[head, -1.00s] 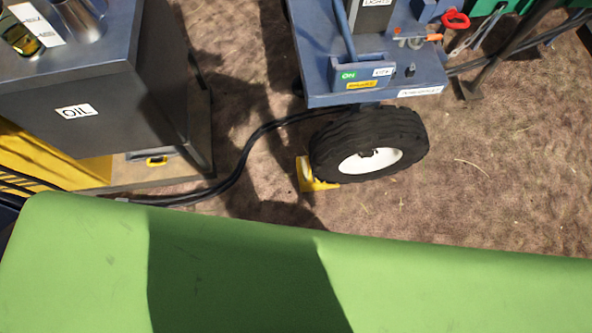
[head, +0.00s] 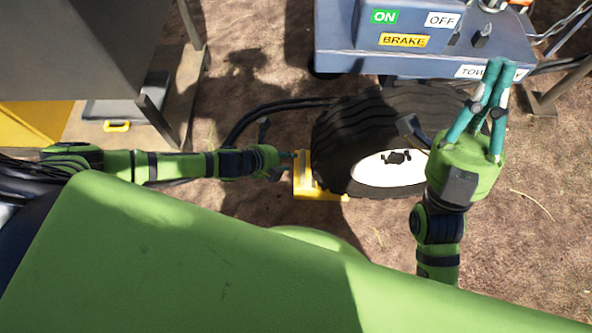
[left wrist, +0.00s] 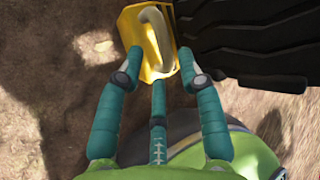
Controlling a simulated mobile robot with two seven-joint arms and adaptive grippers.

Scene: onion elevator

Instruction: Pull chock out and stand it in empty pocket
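The yellow chock (head: 303,182) sits on the ground against the left side of the black tyre (head: 350,125). In the left wrist view, the chock (left wrist: 132,30) shows at the top with its pale curved handle (left wrist: 157,38). My left gripper (head: 288,157) is at the chock's left side. In the left wrist view, its teal fingers (left wrist: 158,75) are spread, with the tips close to the handle; contact is unclear. My right gripper (head: 501,68) is raised over the tyre's right side with its fingertips near each other; nothing is seen in it. I cannot make out an empty pocket.
A blue panel (head: 345,62) with ON, OFF and BRAKE labels overhangs the tyre. A dark cabinet (head: 70,50) stands at upper left, with a grey tray-like part (head: 120,90) and a yellow handle (head: 116,126) below. A black hose (head: 262,118) crosses the ground. Bare ground lies at right.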

